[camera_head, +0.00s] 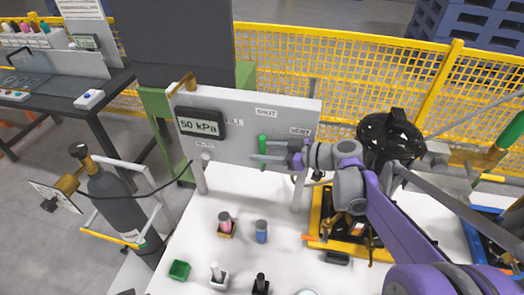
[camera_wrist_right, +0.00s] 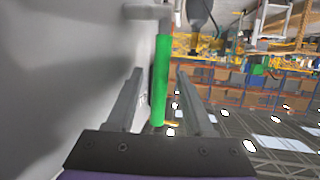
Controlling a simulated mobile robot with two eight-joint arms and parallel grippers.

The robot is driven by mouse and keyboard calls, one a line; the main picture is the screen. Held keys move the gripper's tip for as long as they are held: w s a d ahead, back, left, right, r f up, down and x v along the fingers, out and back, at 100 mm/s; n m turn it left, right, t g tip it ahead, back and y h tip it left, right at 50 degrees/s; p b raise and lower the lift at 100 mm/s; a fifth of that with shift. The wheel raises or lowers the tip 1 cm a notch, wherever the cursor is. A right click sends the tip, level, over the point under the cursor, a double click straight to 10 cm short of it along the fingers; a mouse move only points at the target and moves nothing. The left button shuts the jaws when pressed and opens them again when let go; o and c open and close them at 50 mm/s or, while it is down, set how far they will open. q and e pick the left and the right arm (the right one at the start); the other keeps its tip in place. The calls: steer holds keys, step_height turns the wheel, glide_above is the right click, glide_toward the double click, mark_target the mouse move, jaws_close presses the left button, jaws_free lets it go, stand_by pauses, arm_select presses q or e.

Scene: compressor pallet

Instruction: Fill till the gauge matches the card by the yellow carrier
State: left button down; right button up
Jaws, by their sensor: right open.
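The gauge (camera_head: 200,125) on the grey panel (camera_head: 240,105) reads 50 kPa. A green valve handle (camera_head: 263,143) stands upright on the panel below the SHUT label, between the FILL and VENT labels. My right gripper (camera_head: 272,151) is open at the handle. In the right wrist view the handle (camera_wrist_right: 160,80) stands between the two spread fingers; I cannot tell if either touches it. The yellow carrier (camera_head: 318,222) sits on the white table right of the panel, partly hidden by my right arm. I cannot make out a card beside it. My left gripper is not in view.
A dark gas cylinder (camera_head: 118,200) stands left of the white table (camera_head: 195,262), its hose running to the panel. A green bin (camera_head: 180,270), a pink-topped container (camera_head: 225,222) and a blue one (camera_head: 261,232) stand on the table. A yellow fence (camera_head: 290,65) runs behind.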

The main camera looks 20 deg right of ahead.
steer(key=v, duration=1)
steer(key=shift+s+r, duration=0.1)
